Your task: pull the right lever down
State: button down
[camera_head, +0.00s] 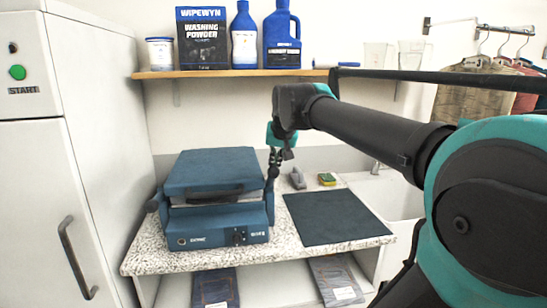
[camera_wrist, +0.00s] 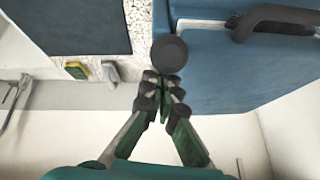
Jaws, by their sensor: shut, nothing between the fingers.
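A blue press-like machine (camera_head: 212,175) with a flat lid stands on the speckled counter; its lid (camera_wrist: 235,75) also fills the right of the wrist view. The right lever shows as a dark round knob (camera_wrist: 169,53) beside the lid's edge in the wrist view. In the head view my gripper (camera_head: 273,165) hangs over the machine's right side, where it partly hides the lever. In the wrist view my gripper (camera_wrist: 163,88) is shut and empty, its fingertips close to the knob. I cannot tell whether they touch it.
A dark mat (camera_head: 337,217) lies right of the machine. A grey object (camera_head: 297,179) and a yellow-green sponge (camera_head: 327,179) lie behind it. A shelf (camera_head: 240,73) with bottles and a box runs above. A white cabinet (camera_head: 70,150) stands left, a sink (camera_head: 395,195) right.

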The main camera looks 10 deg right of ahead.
jog(key=s+f+t, duration=0.5)
jog(key=f, duration=0.1)
jog(key=shift+s+f+t, duration=0.15)
jog(key=shift+f+t, duration=0.05)
jog(key=shift+t, duration=0.2)
